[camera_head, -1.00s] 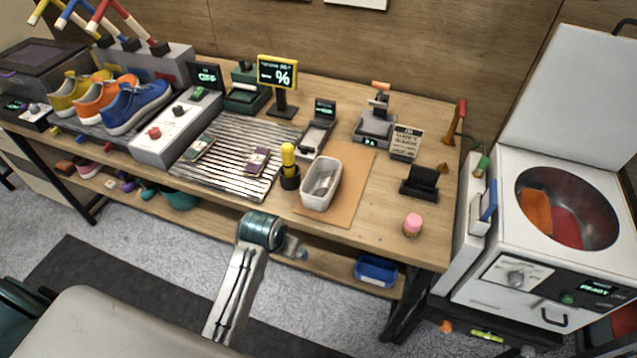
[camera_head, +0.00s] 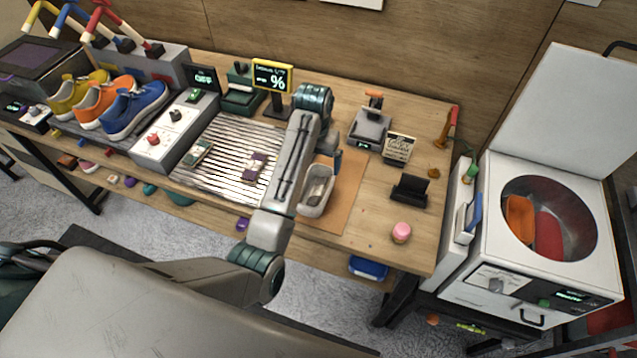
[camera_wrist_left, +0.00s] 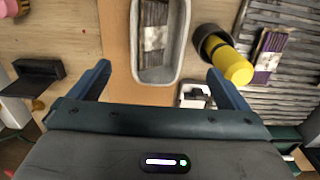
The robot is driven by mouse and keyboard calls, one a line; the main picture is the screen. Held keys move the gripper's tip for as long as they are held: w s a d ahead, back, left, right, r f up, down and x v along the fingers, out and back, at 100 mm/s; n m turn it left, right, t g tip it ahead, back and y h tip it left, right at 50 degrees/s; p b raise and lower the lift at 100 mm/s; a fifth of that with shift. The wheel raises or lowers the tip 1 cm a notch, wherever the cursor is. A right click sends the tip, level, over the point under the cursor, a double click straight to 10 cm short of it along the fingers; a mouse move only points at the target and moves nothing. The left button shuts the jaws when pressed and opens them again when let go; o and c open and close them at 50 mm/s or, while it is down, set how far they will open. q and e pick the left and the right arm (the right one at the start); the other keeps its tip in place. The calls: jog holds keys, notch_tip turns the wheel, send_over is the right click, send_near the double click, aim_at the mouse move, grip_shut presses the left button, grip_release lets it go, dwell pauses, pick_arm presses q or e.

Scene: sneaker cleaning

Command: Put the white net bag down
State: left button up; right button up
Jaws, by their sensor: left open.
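I cannot make out a white net bag in any view. My left gripper (camera_wrist_left: 160,82) is open, with nothing between its fingers in the left wrist view. It is above the workbench (camera_head: 372,215), close to a light grey tub (camera_wrist_left: 183,45). In the head view my left arm hides most of the gripper and part of the tub (camera_head: 313,208). A dark striped item with a pale label (camera_wrist_left: 154,30) lies in the tub. My right gripper is not in view.
A ribbed mat (camera_head: 222,180) and several sneakers (camera_head: 136,108) are to the left. A black stand (camera_head: 409,192) and pink jar (camera_head: 401,232) are to the right, before an open-lidded washer (camera_head: 470,262). The bench's front right is mostly clear.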

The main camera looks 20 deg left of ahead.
aim_at(316, 190)
pick_arm(q)
jog(key=f, duration=0.1)
jog(key=f+b, duration=0.1)
jog(key=shift+s+f, duration=0.3)
jog(key=shift+f, duration=0.1)
jog(key=shift+s+f+p, duration=0.2)
jog(key=shift+f+p, duration=0.3)
jog(key=shift+f, duration=0.4)
jog(key=f+p, duration=0.2)
jog(key=f, duration=0.2)
jog(key=shift+w+d+f+p, duration=0.1)
jog(key=shift+w+d+p, duration=0.15)
jog(key=shift+p, duration=0.15)
jog(key=shift+a+f, duration=0.1)
jog(key=shift+f, duration=0.55)
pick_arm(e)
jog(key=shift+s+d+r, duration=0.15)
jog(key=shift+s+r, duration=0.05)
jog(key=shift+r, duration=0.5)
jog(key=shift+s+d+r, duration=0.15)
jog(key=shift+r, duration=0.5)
pick_arm(q)
jog(key=c, duration=1.1)
jog(key=shift+c, duration=0.3)
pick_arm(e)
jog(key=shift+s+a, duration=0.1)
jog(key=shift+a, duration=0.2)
